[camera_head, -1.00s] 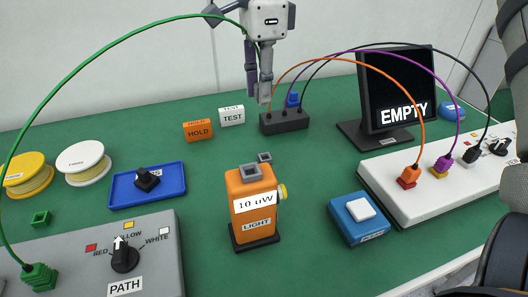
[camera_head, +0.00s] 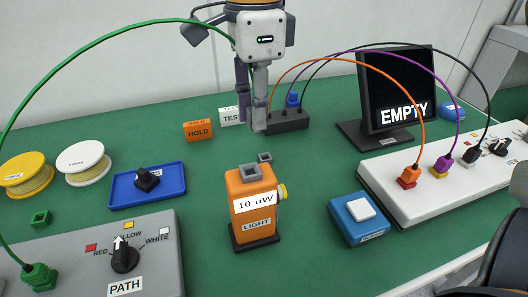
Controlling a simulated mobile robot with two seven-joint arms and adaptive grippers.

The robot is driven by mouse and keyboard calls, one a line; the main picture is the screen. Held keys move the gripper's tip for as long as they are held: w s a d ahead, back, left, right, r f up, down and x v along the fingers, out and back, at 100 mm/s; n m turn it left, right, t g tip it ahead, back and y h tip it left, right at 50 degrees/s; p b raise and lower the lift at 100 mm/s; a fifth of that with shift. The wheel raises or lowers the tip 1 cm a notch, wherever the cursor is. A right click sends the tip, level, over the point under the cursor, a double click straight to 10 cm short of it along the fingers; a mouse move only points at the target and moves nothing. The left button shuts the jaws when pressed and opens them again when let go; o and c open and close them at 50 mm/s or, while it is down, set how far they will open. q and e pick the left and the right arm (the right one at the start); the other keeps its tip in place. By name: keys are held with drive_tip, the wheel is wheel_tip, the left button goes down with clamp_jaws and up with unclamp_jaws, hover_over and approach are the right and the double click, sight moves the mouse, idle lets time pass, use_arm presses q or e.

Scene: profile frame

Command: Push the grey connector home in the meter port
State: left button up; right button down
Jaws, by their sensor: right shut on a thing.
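The orange meter (camera_head: 254,207), marked LIGHT and reading 10 uW, stands upright on a dark base. Two small grey square parts, one (camera_head: 250,172) in front of the other (camera_head: 264,157), sit on its top; I cannot tell which is the port. My right gripper (camera_head: 252,120) hangs fingers down above and behind the meter, apart from it. It is shut on the end of the green cable (camera_head: 80,58), where the grey connector is hardly distinguishable between the grey fingers. The cable's other end is a green plug (camera_head: 38,277) on the PATH box. My left gripper is not in view.
The PATH box (camera_head: 80,255) and a blue tray (camera_head: 118,193) are left of the meter. A blue block with a white button (camera_head: 358,222) is at its right. A black socket block (camera_head: 290,121) and the EMPTY screen (camera_head: 395,90) stand behind. Green table shows around the meter.

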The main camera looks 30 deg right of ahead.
drive_tip(key=shift+s+a, duration=0.7)
drive_tip(key=shift+s, duration=0.25)
drive_tip(key=shift+s+a, duration=0.75)
drive_tip(key=shift+s, duration=0.2)
drive_tip(key=shift+s+a, duration=0.7)
drive_tip(key=shift+s, duration=0.25)
drive_tip(key=shift+f, duration=1.1)
drive_tip(key=c, duration=1.5)
unclamp_jaws()
drive_tip(key=shift+o, duration=0.2)
wheel_tip(320, 180, up, 12)
